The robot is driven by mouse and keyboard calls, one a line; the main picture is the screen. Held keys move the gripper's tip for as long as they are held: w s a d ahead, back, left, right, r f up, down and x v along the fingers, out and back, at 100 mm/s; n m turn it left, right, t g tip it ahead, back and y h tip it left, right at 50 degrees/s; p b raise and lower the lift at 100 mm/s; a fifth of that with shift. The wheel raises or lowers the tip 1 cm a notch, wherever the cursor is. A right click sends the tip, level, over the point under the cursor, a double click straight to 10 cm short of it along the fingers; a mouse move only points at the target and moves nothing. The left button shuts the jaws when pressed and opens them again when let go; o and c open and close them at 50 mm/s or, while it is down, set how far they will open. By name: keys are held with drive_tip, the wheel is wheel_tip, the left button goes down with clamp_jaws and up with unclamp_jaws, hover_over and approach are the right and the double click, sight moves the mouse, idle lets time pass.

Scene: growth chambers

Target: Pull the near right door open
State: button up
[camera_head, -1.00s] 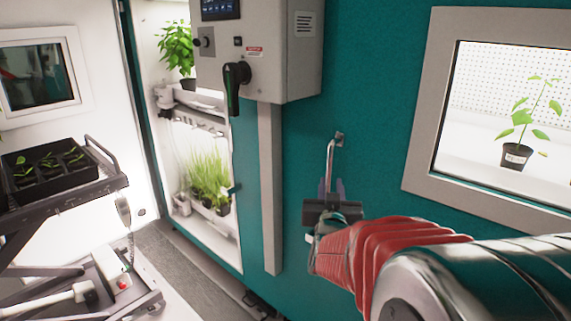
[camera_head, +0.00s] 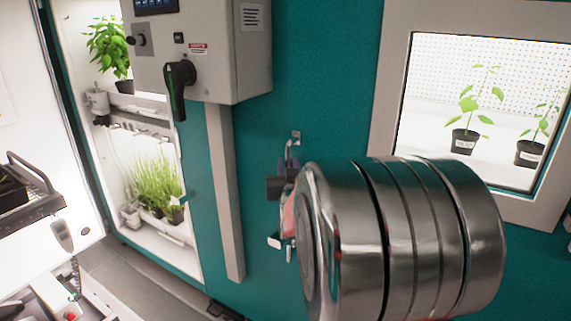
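The near right door (camera_head: 345,60) is a teal panel with a grey-framed window (camera_head: 388,95) at the right. Its slim metal handle (camera_head: 292,147) stands upright left of the window, with only its top showing. My gripper (camera_head: 281,182) is at the handle, over its lower part. My large silver arm link covers most of the gripper, so I cannot see whether the fingers are closed around the handle. No gap at the door's edge is visible from here.
A grey control box (camera_head: 205,50) with a black lever (camera_head: 178,90) juts out left of the handle. Farther left is a lit plant chamber (camera_head: 150,130). Potted seedlings (camera_head: 465,138) show behind the window.

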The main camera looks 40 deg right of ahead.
drive_tip(key=shift+w+d, duration=0.1)
drive_tip(key=shift+w, duration=0.2)
drive_tip(key=shift+s, duration=0.1)
drive_tip(key=shift+c, duration=0.3)
clamp_jaws()
